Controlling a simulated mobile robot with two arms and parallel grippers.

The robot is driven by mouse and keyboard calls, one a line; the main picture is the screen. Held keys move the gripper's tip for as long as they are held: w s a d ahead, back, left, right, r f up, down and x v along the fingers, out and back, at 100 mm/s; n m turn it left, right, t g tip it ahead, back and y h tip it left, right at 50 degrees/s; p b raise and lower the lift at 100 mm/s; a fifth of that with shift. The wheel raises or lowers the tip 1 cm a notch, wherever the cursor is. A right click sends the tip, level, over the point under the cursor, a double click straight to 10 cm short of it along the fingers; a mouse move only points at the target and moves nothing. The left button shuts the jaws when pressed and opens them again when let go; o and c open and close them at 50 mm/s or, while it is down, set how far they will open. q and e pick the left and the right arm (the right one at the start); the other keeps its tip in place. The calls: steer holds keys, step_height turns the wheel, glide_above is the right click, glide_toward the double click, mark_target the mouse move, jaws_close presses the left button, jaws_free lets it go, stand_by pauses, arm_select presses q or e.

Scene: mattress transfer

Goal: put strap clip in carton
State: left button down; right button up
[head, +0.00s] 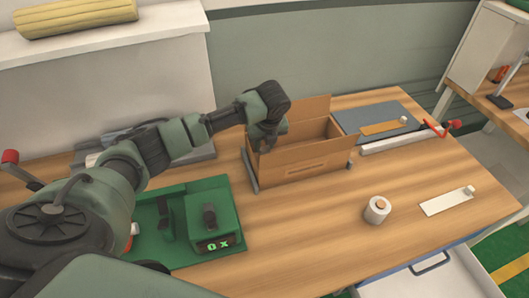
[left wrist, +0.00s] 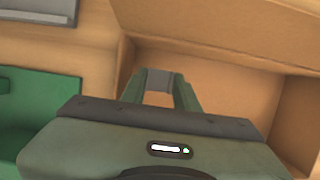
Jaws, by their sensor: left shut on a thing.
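The open brown carton (head: 312,166) stands on the wooden workbench with its flaps up. My left gripper (head: 270,140) reaches over the carton's left end, pointing down into it. In the left wrist view the carton's inside (left wrist: 232,85) lies beyond my left gripper (left wrist: 158,85). The gripper is shut on a small grey piece, seemingly the strap clip (left wrist: 158,79), between its fingertips. The clip cannot be made out in the head view. I cannot tell how far it is above the carton floor. My right gripper is not in view.
A green fixture (head: 188,222) with a lit display stands left of the carton. A grey mat (head: 376,115) and a white bar with a red handle (head: 405,142) lie to the right. A white roll (head: 377,209) stands in front. The bench's front right is mostly clear.

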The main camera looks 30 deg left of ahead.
mark_target(265, 152)
arm_select(q)
steer(key=shift+f, duration=2.2)
steer(key=shift+f, duration=0.15)
steer(key=c, duration=1.3)
jaws_free()
steer(key=shift+c, duration=0.2)
steer(key=v, duration=1.2)
